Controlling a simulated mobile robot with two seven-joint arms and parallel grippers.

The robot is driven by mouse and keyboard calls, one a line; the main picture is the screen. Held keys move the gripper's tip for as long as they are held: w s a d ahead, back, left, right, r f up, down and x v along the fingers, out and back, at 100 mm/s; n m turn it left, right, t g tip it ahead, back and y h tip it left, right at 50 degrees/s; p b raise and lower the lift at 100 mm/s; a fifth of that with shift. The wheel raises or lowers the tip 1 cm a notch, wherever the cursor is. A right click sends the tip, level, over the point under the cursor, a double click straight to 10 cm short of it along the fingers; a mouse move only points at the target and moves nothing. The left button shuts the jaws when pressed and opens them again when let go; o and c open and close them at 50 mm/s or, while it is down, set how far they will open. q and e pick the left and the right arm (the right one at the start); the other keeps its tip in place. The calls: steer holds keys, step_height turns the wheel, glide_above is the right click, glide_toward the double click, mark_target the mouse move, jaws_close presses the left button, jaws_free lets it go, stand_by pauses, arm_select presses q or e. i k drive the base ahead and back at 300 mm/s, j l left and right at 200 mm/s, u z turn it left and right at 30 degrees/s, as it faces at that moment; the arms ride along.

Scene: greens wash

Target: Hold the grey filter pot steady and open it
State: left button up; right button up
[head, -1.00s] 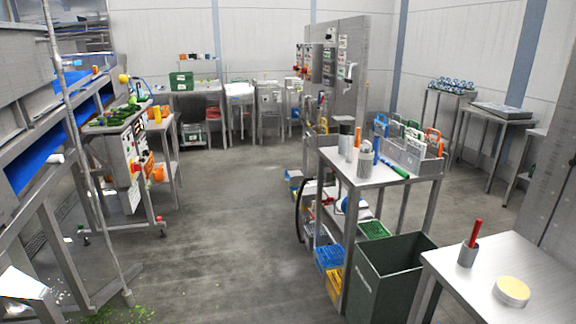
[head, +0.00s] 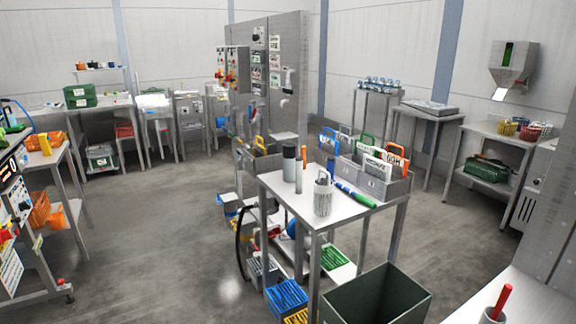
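A grey metal pot with a loop on top (head: 322,198) stands upright near the front of the steel table (head: 277,184) at the middle. A grey cylinder with a dark upper part (head: 289,165) stands behind it to the left. I cannot tell for sure which of the two is the filter pot. Both look closed, but the tops are small. Neither of my grippers shows in the head view, and nothing touches the pots.
A blue and green tool (head: 355,195) lies right of the pot, by a grey holder (head: 372,184) with coloured handles. An orange-topped stick (head: 303,153) stands behind. A dark green bin (head: 375,296) stands at the table's front right. Open floor (head: 180,220) lies to the left.

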mark_target(289, 164)
steer(key=i+j+z, duration=0.2)
steer(key=z, duration=0.15)
steer(key=i+j+z, duration=0.15)
steer(key=z, duration=0.2)
steer(key=i+j+z, duration=0.1)
steer(key=j+z, duration=0.25)
steer(key=i+j, duration=0.15)
steer(key=j, duration=0.25)
steer(key=i+j+z, duration=0.15)
steer(key=j, duration=0.65)
steer(key=i+j+z, duration=0.15)
steer(key=j, duration=0.25)
steer(key=i+j, duration=0.1)
steer(key=j, duration=0.3)
steer(key=z, duration=0.05)
